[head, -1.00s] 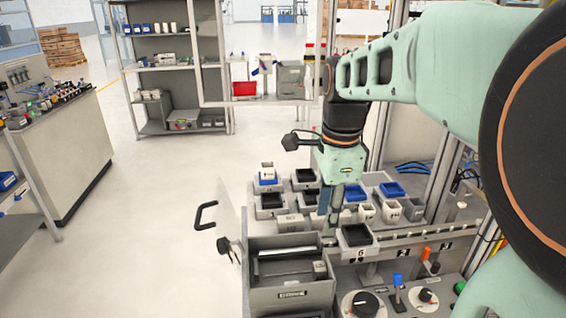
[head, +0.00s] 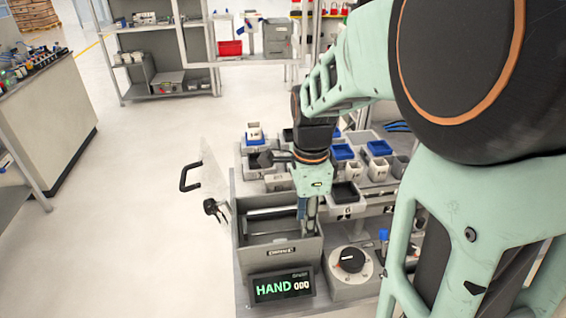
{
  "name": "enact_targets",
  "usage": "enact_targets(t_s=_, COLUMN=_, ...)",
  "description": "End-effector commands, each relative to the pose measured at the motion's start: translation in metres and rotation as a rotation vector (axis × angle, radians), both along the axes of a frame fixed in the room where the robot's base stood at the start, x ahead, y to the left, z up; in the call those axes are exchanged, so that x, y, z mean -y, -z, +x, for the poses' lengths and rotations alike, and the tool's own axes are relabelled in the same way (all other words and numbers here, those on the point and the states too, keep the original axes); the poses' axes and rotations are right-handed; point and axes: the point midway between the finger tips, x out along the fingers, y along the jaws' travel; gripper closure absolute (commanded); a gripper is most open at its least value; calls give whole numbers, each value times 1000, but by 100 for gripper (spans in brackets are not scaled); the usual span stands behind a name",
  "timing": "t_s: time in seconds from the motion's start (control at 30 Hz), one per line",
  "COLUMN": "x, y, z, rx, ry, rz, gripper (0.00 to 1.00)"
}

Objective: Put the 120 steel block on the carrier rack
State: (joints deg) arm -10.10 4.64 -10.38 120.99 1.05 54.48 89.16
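My gripper (head: 308,226) points down at the right end of a grey open-top box (head: 284,251), its tip at or inside the box's opening. The fingers are too small and partly hidden, so I cannot tell whether they are open or shut, or whether they touch anything. No block shows clearly in the box now. Pale labelled blocks or cups (head: 352,171) stand among the grey and blue bins behind; their numbers are too small to read, so I cannot pick out the 120 block. I cannot tell for sure which structure is the carrier rack.
A display (head: 282,287) on the box's front side reads "HAND" and 000. A black dial (head: 349,261) and a blue knob (head: 384,235) are to the right. A dark-lined tray (head: 345,194) is close beside my gripper. A clear panel with a black handle (head: 190,177) stands at left.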

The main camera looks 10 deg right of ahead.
Motion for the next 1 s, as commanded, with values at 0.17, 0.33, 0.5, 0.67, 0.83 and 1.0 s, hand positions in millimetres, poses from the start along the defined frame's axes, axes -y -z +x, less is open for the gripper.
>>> enact_targets(t_s=0.17, x=0, y=3, z=0, rx=0, ry=0, rz=0, gripper=70)
enact_targets(t_s=0.33, x=0, y=2, z=0, rx=0, ry=0, rz=0, gripper=74)
enact_targets(t_s=0.5, x=0, y=2, z=0, rx=0, ry=0, rz=0, gripper=93)
enact_targets(t_s=0.67, x=0, y=2, z=0, rx=0, ry=0, rz=0, gripper=100)
enact_targets(t_s=0.83, x=0, y=-1, z=0, rx=1, ry=0, rz=0, gripper=100)
enact_targets(t_s=1.0, x=0, y=-10, z=0, rx=1, ry=0, rz=0, gripper=100)
